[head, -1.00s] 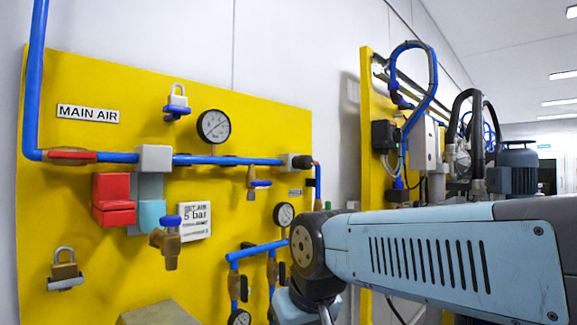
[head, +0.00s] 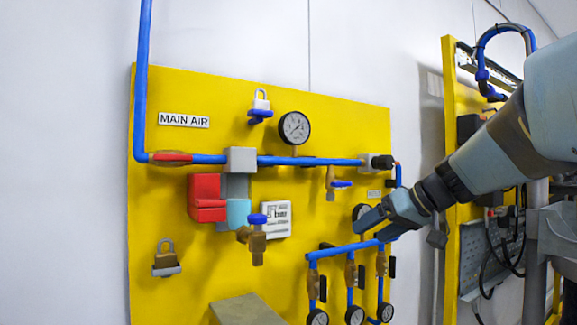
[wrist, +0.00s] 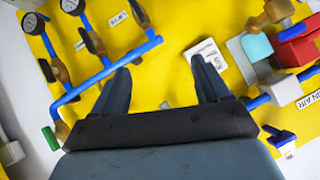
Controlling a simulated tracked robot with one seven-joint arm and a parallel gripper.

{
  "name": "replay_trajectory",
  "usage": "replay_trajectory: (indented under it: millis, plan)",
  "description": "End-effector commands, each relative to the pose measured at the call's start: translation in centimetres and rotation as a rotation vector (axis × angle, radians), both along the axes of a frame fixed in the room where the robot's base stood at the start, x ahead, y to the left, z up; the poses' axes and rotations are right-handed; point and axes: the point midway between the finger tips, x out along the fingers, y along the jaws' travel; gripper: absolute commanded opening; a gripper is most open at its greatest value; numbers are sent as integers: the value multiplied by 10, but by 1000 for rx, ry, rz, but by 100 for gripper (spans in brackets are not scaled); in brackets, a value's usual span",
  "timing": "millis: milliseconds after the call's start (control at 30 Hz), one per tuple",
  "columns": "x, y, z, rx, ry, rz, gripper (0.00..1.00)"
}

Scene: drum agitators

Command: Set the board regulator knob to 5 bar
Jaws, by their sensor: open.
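A grey block with a dark knob-like end (head: 378,161) sits at the right end of the blue main pipe; I cannot be sure it is the regulator knob. In the wrist view I cannot make it out. The card reading 5 bar (head: 276,219) is left of my gripper, and it also shows in the wrist view (wrist: 204,54). A dial gauge (head: 294,128) stands above the main pipe. My gripper (head: 370,229) is open and empty in front of the board's right part, below the grey block.
The yellow board (head: 220,90) carries a red block (head: 206,197), a brass valve with blue handle (head: 257,238), padlocks and a lower blue manifold (head: 345,248) with several valves and gauges. A grey box (head: 245,310) juts out below. A second yellow frame (head: 449,150) stands right.

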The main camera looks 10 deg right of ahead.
Motion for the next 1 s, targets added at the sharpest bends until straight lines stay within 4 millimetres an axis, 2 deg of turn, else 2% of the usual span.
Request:
replay_trajectory:
  millis: [33,100,200,300,433,533,633,767,1000]
  plan:
    - [14,-25,18,18,-78,-10,75]
    - [29,-56,44,24,-206,-16,75]
    - [43,-102,79,6,-384,-38,75]
    - [49,-143,107,-32,-532,-67,75]
    - [50,-178,131,-79,-662,-98,75]
    - [50,-192,140,-102,-710,-111,75]
    - [53,-194,143,-109,-727,-115,75]
    - [67,-188,143,-108,-726,-113,75]
    - [106,-174,142,-107,-725,-113,75]
